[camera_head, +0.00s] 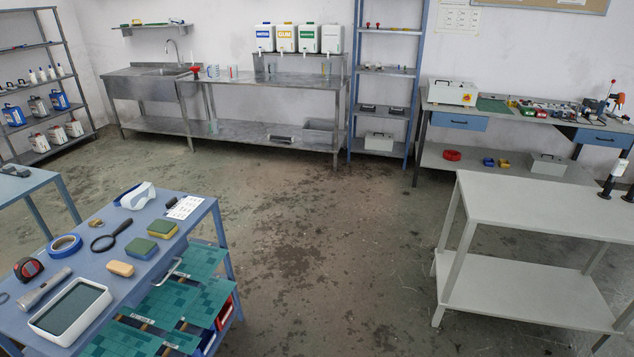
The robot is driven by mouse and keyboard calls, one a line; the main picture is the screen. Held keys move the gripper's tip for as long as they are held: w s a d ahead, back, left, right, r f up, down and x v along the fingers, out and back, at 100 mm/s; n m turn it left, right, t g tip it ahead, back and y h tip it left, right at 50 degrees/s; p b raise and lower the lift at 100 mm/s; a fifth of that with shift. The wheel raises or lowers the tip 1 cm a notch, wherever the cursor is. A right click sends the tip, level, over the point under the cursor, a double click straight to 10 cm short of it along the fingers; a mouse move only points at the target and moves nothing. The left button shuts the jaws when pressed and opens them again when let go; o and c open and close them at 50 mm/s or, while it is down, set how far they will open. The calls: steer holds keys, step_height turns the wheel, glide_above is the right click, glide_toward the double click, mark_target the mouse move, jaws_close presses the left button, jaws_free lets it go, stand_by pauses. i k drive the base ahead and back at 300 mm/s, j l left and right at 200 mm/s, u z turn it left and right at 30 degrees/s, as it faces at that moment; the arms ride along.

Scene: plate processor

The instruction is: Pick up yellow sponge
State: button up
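On the blue table at the lower left lies a small plain yellow-tan block (120,268) that looks like a sponge. Behind it lie two sponges with green tops and yellow sides, one nearer (139,248) and one farther back and to the right (162,229). All three lie flat and apart from each other, with nothing on top of them. My gripper is not in view.
The blue table (190,208) also holds a white tray (70,311), flashlight (45,287), tape measure (28,268), blue tape roll (65,246), magnifying glass (111,235) and goggles (137,196). A white table (540,203) stands right. The floor between (320,270) is clear.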

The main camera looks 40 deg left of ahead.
mark_target(160, 228)
steer(key=u, duration=2.6)
